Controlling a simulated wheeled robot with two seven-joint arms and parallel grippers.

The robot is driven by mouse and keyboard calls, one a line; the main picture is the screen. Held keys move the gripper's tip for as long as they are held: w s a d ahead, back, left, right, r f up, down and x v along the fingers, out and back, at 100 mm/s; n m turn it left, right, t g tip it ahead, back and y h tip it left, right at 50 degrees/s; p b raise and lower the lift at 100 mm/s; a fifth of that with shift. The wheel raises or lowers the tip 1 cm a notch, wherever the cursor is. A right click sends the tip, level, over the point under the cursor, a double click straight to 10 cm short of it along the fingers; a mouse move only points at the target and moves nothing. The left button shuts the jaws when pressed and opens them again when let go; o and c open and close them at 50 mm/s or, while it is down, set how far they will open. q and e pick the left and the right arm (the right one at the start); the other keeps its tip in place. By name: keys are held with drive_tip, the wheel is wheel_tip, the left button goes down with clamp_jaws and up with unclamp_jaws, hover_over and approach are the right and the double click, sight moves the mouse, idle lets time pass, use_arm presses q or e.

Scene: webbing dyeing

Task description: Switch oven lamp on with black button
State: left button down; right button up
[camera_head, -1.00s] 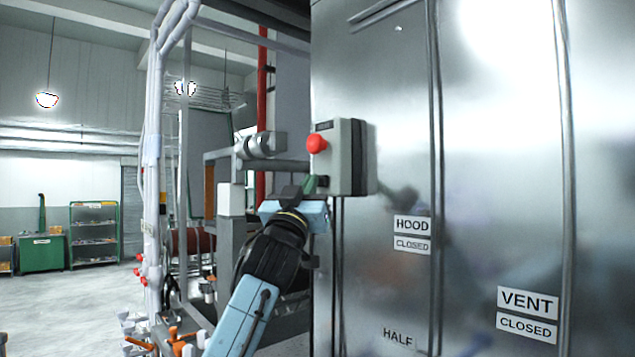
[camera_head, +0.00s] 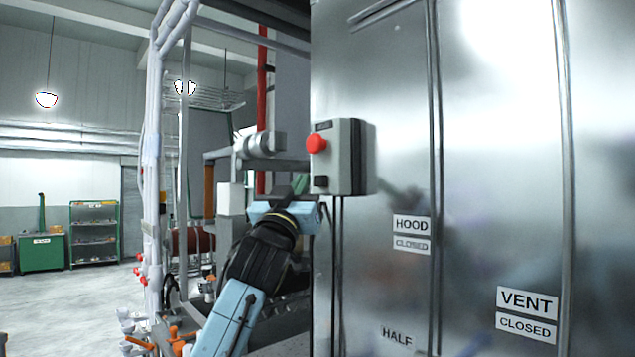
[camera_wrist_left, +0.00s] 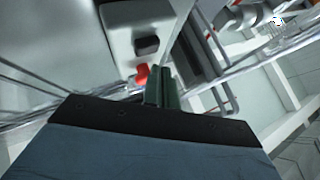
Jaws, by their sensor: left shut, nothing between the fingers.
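The grey control box (camera_head: 345,157) is fixed on the left side of the metal cabinet. It carries a red mushroom button (camera_head: 317,143) above a small black button (camera_head: 321,182). My left gripper (camera_head: 300,184) is shut and empty, just left of the black button and apart from it in the head view. In the left wrist view the shut fingertips (camera_wrist_left: 161,88) sit in front of the box, with the black button (camera_wrist_left: 147,46) beyond them and the red button (camera_wrist_left: 142,73) beside the tips. My right gripper is not in view.
The metal cabinet (camera_head: 500,130) with HOOD, VENT and HALF labels fills the right side. Pipes and a frame (camera_head: 229,200) stand close behind my left arm. Open floor (camera_head: 70,300), a green cabinet (camera_head: 41,252) and a shelf (camera_head: 94,235) lie far left.

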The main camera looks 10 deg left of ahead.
use_arm(q)
drive_tip(key=s+a, duration=0.3)
drive_tip(key=s, duration=0.1)
drive_tip(key=shift+s+a, duration=0.3)
drive_tip(key=shift+a, duration=0.05)
